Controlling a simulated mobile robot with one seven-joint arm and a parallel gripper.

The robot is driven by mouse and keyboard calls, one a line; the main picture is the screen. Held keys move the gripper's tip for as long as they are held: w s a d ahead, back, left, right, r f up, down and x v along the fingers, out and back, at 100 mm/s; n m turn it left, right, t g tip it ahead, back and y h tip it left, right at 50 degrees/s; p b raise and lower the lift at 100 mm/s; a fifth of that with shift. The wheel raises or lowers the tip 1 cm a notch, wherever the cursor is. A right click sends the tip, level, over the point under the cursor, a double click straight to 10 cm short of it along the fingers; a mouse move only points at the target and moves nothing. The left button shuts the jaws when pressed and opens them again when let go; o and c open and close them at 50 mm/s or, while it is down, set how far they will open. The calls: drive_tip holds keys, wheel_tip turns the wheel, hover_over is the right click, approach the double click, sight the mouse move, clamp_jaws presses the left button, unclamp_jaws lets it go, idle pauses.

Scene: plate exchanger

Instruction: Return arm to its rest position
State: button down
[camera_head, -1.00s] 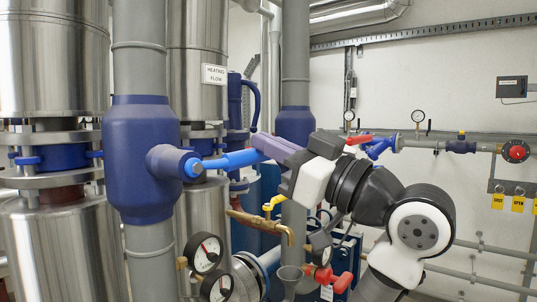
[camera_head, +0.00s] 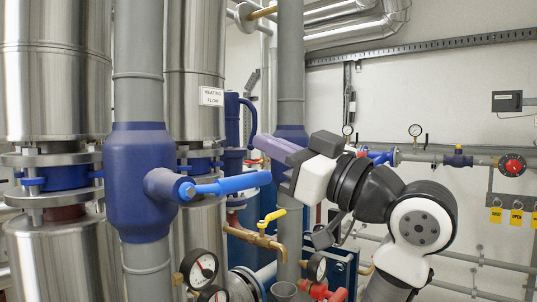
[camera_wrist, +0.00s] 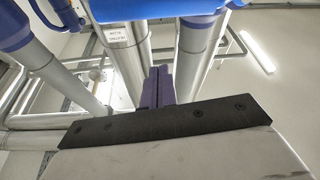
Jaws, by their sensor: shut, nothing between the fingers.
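My gripper (camera_head: 264,146) is in the middle of the head view, its purple fingers pointing left and slightly up. The fingers are together and empty. In the wrist view the purple fingers (camera_wrist: 157,88) also lie side by side with nothing between them. A blue valve body (camera_head: 138,185) sits on a grey vertical pipe to the left. Its bright blue lever (camera_head: 235,184) sticks out to the right, below and left of my fingers. The fingers look apart from the lever in the head view. My arm reaches in from the lower right.
A second blue valve body (camera_head: 291,135) on a grey pipe stands behind my gripper. Below are pressure gauges (camera_head: 201,266), a yellow-handled brass valve (camera_head: 271,217) and red fittings (camera_head: 322,291). Steel columns (camera_head: 54,75) stand at left. Wall piping with a red valve (camera_head: 512,165) runs at right.

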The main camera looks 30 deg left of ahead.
drive_tip(key=f+b+v, duration=0.1)
drive_tip(key=b+v, duration=0.1)
drive_tip(key=v, duration=0.5)
drive_tip(key=shift+d, duration=0.25)
